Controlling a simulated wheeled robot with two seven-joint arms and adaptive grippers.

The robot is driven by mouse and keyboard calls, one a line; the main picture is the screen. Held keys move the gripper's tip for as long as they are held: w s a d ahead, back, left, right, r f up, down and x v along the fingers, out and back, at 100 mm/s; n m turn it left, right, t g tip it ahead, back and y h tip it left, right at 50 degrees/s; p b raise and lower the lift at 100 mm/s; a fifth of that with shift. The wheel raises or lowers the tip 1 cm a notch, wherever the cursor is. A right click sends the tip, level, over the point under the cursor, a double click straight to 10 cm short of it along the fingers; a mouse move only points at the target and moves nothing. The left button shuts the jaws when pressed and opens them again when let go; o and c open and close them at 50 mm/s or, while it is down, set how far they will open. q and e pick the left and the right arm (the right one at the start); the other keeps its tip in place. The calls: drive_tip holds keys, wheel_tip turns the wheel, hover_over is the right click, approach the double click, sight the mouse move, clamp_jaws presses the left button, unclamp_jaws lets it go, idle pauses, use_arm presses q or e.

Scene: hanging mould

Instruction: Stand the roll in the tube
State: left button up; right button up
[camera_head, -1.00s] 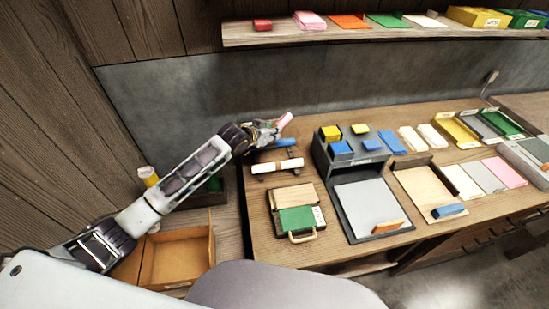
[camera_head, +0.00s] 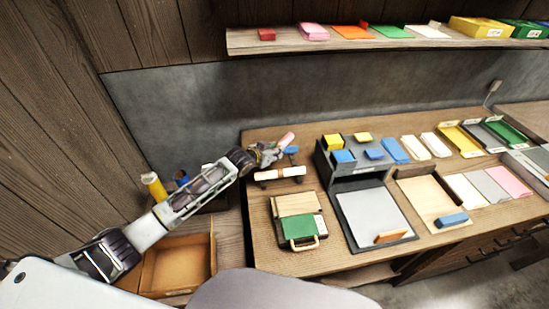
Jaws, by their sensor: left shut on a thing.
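My left gripper (camera_head: 274,152) is over the back left corner of the desk, shut on a pale pink roll (camera_head: 287,139). The roll is tilted, its upper end pointing up and right. Just below, a whitish roll with orange ends (camera_head: 280,173) lies across a small dark stand. A blue roll (camera_head: 292,150) shows behind it, close to the gripper. Left of the desk, a yellow roll with a pale top (camera_head: 154,186) and a blue one (camera_head: 181,178) stand up behind my left arm. My arm hides most of whatever holds them, so I cannot make out the tube. My right gripper is out of view.
An open brown box (camera_head: 178,262) sits low, left of the desk. A green-and-wood case with a handle (camera_head: 298,222) lies on the desk (camera_head: 262,250) near the stand. A dark organiser with blocks (camera_head: 340,175) stands to its right. A shelf (camera_head: 300,44) runs along the wall.

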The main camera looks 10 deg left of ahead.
use_arm(q)
drive_tip(key=shift+f, duration=1.85)
drive_tip(key=shift+f, duration=0.25)
drive_tip(key=o, duration=1)
drive_tip(key=shift+r, duration=0.15)
drive_tip(key=shift+r, duration=0.15)
drive_tip(key=shift+v, duration=5.95)
